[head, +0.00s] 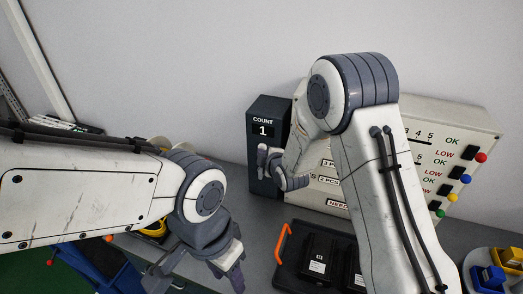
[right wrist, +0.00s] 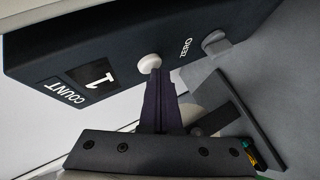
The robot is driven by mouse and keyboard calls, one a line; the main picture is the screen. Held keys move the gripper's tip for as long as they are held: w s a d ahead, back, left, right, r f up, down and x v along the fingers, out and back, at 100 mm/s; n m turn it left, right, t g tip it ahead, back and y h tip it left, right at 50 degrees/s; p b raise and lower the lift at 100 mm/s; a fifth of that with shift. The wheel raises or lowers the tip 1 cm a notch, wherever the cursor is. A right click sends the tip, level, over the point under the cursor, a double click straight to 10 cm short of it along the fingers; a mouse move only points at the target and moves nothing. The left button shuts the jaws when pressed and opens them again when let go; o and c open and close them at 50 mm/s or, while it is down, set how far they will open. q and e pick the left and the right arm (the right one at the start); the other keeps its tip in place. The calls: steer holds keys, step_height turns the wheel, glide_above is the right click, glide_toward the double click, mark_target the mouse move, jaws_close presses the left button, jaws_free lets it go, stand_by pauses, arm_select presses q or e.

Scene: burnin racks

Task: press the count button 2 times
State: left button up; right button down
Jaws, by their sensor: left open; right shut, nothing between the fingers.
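The dark counter box (head: 268,106) stands against the wall in the head view, with its COUNT display (head: 262,130) reading 1. In the right wrist view the box (right wrist: 60,60) appears tilted, with the same display (right wrist: 92,76) reading 1. My right gripper (head: 263,155) is shut and empty in front of the box. Its fingertips (right wrist: 158,76) are at the count button; I cannot tell whether they touch. My left gripper (head: 200,276) is open and empty.
A pale panel (head: 455,112) with several coloured knobs stands right of the counter box, partly behind my right arm. A black tray (head: 287,270) with an orange handle (head: 283,243) holds dark modules. Blue and yellow parts (head: 490,276) lie at the lower right.

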stand_by(0.3)
steer(key=shift+s+a+b, duration=0.35)
steer(key=shift+s, duration=0.5)
steer(key=shift+s+a+b, duration=0.2)
steer(key=shift+s+a, duration=0.1)
steer(key=shift+s, duration=0.45)
steer(key=shift+s+a+b, duration=0.2)
steer(key=shift+s+a, duration=0.15)
steer(key=shift+s, duration=0.45)
steer(key=shift+s+a+b, duration=0.2)
steer(key=shift+s+a, duration=0.1)
steer(key=shift+s, duration=0.45)
stand_by(0.7)
